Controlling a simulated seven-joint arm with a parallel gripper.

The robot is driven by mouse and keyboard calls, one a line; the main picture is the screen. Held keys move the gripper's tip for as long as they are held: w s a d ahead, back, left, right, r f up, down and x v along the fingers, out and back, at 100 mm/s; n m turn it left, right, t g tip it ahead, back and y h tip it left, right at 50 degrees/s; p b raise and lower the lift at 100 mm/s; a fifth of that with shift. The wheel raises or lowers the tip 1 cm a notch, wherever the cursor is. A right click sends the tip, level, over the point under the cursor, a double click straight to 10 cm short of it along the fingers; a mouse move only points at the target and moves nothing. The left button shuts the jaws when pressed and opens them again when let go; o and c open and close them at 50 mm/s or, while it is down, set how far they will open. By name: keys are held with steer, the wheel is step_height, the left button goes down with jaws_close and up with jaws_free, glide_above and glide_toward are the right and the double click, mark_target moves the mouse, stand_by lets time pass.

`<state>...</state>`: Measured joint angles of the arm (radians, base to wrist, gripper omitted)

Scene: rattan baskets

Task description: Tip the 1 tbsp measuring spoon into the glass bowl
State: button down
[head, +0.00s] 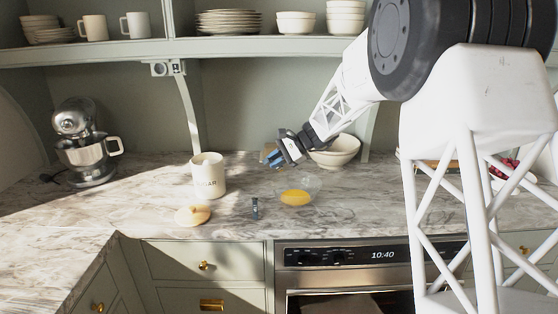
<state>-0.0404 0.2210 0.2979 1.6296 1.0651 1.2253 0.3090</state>
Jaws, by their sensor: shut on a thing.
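The glass bowl (313,186) stands on the marble counter, with a yellow-orange substance in its bottom. My gripper (273,160), with blue fingers, is in the air behind the bowl and a little to its left, pointing left and downward. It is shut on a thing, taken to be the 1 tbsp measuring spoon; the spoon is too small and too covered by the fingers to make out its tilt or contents. A small tan shape shows beside the fingertips; I cannot tell whether it belongs to the held thing or lies behind.
A white sugar canister (208,178) stands left of the bowl, its wooden lid (193,216) on the counter in front. A small dark object (255,208) lies left of the bowl. A cream bowl (336,152) stands behind my gripper. A stand mixer (82,145) is far left.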

steer(key=shift+a+f+h, duration=0.1)
steer(key=shift+a+h, duration=0.1)
steer(key=shift+h, duration=0.2)
steer(key=shift+a, duration=0.1)
steer(key=shift+a+f+h, duration=0.15)
steer(key=shift+a+h, duration=0.15)
steer(key=shift+h, duration=0.2)
steer(key=shift+a+f+h, duration=0.45)
steer(key=shift+a+h, duration=0.1)
steer(key=shift+h, duration=0.5)
steer(key=shift+a+f+h, duration=0.45)
steer(key=shift+a+h, duration=0.05)
steer(key=shift+h, duration=0.55)
steer(key=shift+a+r+h, duration=0.15)
steer(key=shift+r+h, duration=0.05)
steer(key=shift+h, duration=0.65)
steer(key=shift+a+r+h, duration=0.2)
steer(key=shift+h, duration=0.6)
steer(key=shift+a+r+h, duration=0.15)
steer(key=shift+r+h, duration=0.05)
steer(key=shift+h, duration=0.65)
